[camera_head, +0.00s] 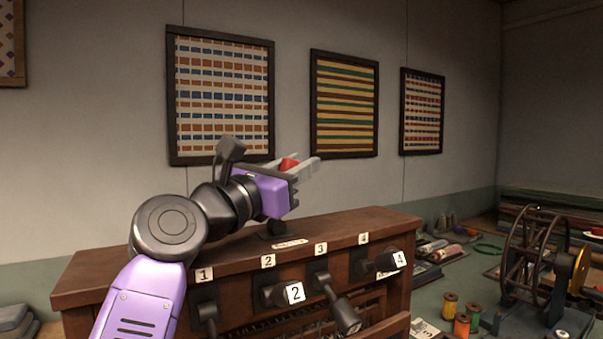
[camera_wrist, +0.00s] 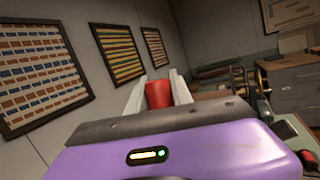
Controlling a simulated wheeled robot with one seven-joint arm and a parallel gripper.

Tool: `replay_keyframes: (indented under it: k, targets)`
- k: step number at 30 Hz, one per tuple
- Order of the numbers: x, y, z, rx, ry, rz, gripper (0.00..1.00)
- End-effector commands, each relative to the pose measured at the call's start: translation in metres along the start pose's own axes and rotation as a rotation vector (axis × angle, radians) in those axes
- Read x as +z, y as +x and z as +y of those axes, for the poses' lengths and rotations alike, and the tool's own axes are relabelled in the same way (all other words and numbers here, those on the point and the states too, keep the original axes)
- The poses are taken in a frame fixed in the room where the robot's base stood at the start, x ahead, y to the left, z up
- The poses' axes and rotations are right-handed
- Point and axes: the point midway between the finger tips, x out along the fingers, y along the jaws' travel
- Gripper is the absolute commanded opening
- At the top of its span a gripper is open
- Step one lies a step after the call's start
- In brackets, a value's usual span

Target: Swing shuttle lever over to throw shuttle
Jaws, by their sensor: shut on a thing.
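My gripper (camera_head: 301,166) is above the top of the wooden loom cabinet (camera_head: 350,222) and is shut on a red knob (camera_head: 289,164). In the wrist view the red knob (camera_wrist: 158,95) sits between the two pale fingers. A dark mount (camera_head: 273,230) with a small label plate (camera_head: 290,243) stands on the cabinet top below my gripper. The knob looks like the shuttle lever's handle, but my gripper hides any shaft between knob and mount. The shuttle itself cannot be made out.
The cabinet front has numbered dark levers, including lever 2 (camera_head: 275,294) and lever 4 (camera_head: 378,262). A spinning wheel (camera_head: 535,255) and thread spools (camera_head: 462,325) stand on the green table to the right. Framed textiles (camera_head: 344,104) hang on the wall behind.

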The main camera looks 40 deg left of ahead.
Motion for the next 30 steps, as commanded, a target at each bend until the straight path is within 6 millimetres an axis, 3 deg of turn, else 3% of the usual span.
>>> replay_keyframes:
  k: [3,4,7,17,30]
  targets:
    - [-0.001,0.0,-0.001,-0.002,-0.002,0.002,0.0]
    - [-0.001,0.0,-0.001,-0.002,-0.002,0.002,0.33]
    - [-0.001,0.0,0.0,-0.001,-0.001,0.002,0.49]
    - [-0.001,-0.004,0.001,0.001,0.0,0.002,0.49]
    - [-0.002,-0.068,0.001,0.001,-0.001,0.002,0.49]
